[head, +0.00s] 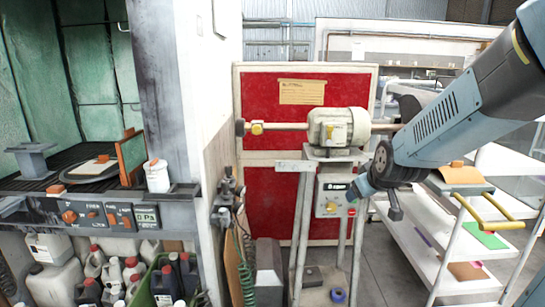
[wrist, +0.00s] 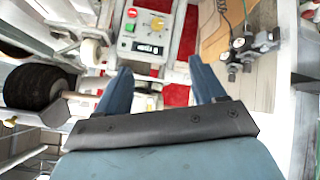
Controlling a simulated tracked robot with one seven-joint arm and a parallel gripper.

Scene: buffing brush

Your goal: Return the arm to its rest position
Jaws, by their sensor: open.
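My arm (head: 450,110) reaches in from the upper right of the head view, in front of the buffing machine. My gripper (head: 377,200) is at its lower end, beside the machine's control box (head: 331,196). In the wrist view my gripper (wrist: 160,66) shows two blue fingers spread apart with nothing between them. The buffing machine's motor (head: 338,127) sits on a metal stand, its shaft running out to both sides. A dark round brush (wrist: 35,87) shows at the left of the wrist view, apart from the fingers.
A red panel (head: 266,205) stands behind the machine. A white shelf cart (head: 455,262) is at the right, under my arm. A blasting booth with a control panel (head: 98,214) and several bottles below stands left. Grey floor (head: 378,280) shows between stand and cart.

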